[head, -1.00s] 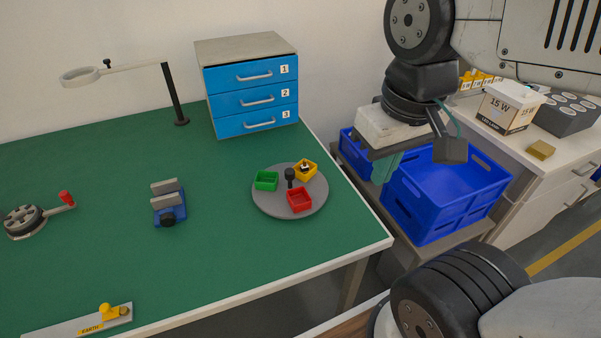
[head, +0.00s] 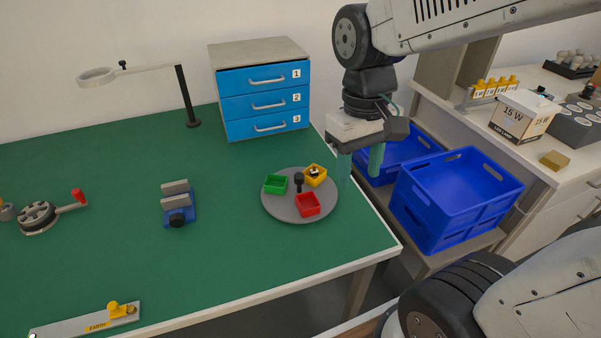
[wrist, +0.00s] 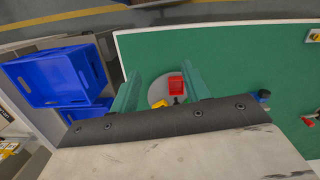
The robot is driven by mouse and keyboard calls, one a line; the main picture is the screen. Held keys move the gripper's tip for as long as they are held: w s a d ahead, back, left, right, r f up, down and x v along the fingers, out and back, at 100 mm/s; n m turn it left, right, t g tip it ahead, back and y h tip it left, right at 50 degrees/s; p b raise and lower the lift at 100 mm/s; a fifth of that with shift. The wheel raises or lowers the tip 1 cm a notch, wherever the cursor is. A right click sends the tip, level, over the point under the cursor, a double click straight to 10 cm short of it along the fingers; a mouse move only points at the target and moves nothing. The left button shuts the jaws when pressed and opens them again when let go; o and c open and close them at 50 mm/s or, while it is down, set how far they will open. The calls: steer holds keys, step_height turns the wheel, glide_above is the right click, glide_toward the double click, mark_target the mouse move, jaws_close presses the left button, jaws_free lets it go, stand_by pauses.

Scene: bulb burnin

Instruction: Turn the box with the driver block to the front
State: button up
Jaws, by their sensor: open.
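A round grey turntable (head: 287,213) lies near the green table's right edge, with a black knob (head: 298,182) at its middle. Three small boxes stand on it. The yellow box (head: 316,181) is at the back right and holds a small dark and white piece (head: 314,171), seemingly the driver block. The green box (head: 275,185) is at the left, and the red box (head: 307,206) is at the front. My gripper (head: 361,164) is open and empty, pointing down just right of the turntable. In the wrist view, the red box (wrist: 176,84) shows between the fingers; the yellow box is partly hidden.
A blue drawer unit (head: 264,98) and a magnifier lamp (head: 186,95) stand behind. A blue vise (head: 179,207) is to the left. Blue crates (head: 455,200) stand beyond the table's right edge. The table between vise and turntable is clear.

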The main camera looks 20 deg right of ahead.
mark_target(299, 175)
steer(key=w+a+f+n, duration=0.1)
steer(key=w+f+n, duration=0.1)
steer(key=w, duration=0.5)
steer(key=w+f+n, duration=0.2)
steer(key=w+f, duration=0.2)
steer(key=w, duration=0.2)
steer(key=w+a+f+n+t, duration=0.1)
steer(key=w+f+n, duration=0.2)
steer(key=w, duration=0.4)
steer(key=shift+w+a+f, duration=0.3)
steer(key=shift+f, duration=0.5)
step_height(299, 175, down, 7)
steer(key=shift+r, duration=0.1)
jaws_close()
